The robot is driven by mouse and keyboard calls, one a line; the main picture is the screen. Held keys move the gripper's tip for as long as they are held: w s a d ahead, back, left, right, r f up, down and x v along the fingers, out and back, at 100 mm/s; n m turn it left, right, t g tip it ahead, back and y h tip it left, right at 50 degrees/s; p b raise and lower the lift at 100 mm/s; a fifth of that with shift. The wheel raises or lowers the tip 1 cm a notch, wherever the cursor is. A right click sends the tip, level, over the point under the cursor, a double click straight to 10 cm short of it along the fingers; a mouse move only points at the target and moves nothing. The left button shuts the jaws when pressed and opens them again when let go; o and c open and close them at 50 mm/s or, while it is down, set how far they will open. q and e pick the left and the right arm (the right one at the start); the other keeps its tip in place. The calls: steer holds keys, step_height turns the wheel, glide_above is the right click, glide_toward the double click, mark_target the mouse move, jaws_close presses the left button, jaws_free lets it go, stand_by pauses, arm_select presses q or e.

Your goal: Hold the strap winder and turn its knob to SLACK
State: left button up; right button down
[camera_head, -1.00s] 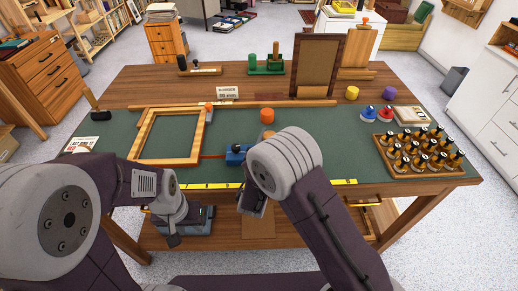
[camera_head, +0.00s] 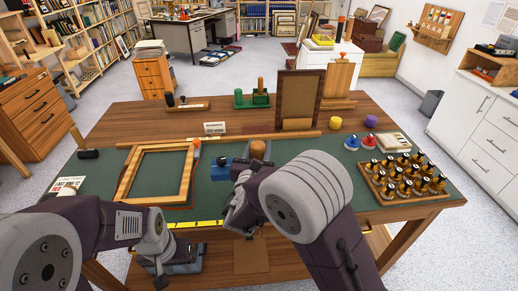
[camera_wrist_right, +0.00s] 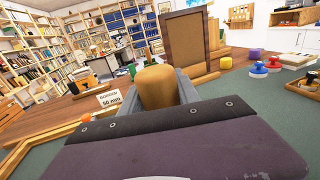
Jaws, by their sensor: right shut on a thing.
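A wooden frame (camera_head: 126,181) lies left on the mat. A rack of several dark-topped pieces (camera_head: 393,194) stands at right, near red and blue knobs (camera_head: 370,140). An upright brown panel (camera_head: 300,98) stands behind. Free mat lies between the right arm and rack.

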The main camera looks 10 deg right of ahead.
steer(key=shift+f+b, duration=4.4)
steer(key=shift+f, duration=0.15)
steer(key=shift+f+b, duration=0.4)
